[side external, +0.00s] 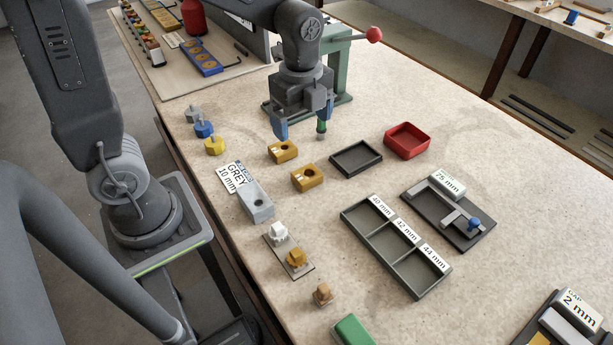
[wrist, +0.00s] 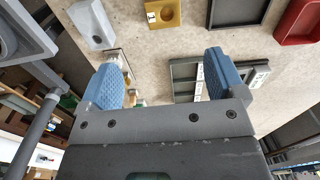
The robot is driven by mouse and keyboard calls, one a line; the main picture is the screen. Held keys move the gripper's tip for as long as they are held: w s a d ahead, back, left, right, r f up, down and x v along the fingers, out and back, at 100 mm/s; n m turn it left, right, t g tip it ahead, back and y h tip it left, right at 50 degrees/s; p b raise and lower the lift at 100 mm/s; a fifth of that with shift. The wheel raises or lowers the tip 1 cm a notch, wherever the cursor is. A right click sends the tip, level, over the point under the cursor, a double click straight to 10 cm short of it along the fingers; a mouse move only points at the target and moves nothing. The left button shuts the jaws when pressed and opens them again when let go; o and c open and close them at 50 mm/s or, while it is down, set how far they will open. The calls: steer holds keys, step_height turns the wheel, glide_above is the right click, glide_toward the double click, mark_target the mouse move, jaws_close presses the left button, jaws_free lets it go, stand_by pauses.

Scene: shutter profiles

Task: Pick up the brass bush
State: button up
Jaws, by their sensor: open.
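The gold-coloured piece that looks like the brass bush (side external: 296,257) sits beside a white piece (side external: 278,233) on a small plate left of the divided tray in the side view. A smaller brown-gold piece (side external: 322,293) stands nearer the camera. My gripper (side external: 301,128) is open and empty, well behind these pieces and above the bench near the two brass-coloured blocks. In the wrist view its blue fingers (wrist: 167,78) are wide apart with nothing between them. The left finger partly hides the small plate there, so the bush is not clear in that view.
Two holed gold blocks (side external: 284,151) (side external: 309,178), a dark tray (side external: 357,158) and a red tray (side external: 407,140) lie near my gripper. A grey block (side external: 255,202), a divided tray (side external: 372,256) and a dark fixture (side external: 470,235) are closer. A green stand (side external: 342,75) rises behind.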

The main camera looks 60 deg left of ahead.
glide_above(307, 172)
steer(key=s, duration=0.1)
steer(key=f, duration=0.9)
steer(key=shift+s+d, duration=0.1)
steer(key=shift+d, duration=0.2)
steer(key=shift+w+d+f, duration=0.1)
steer(key=shift+d+f, duration=0.05)
steer(key=shift+f, duration=1.15)
steer(key=shift+w+d+f, duration=0.1)
steer(key=shift+f, duration=1.15)
steer(key=shift+c, duration=0.4)
steer(key=c, duration=1)
steer(key=shift+r, duration=0.1)
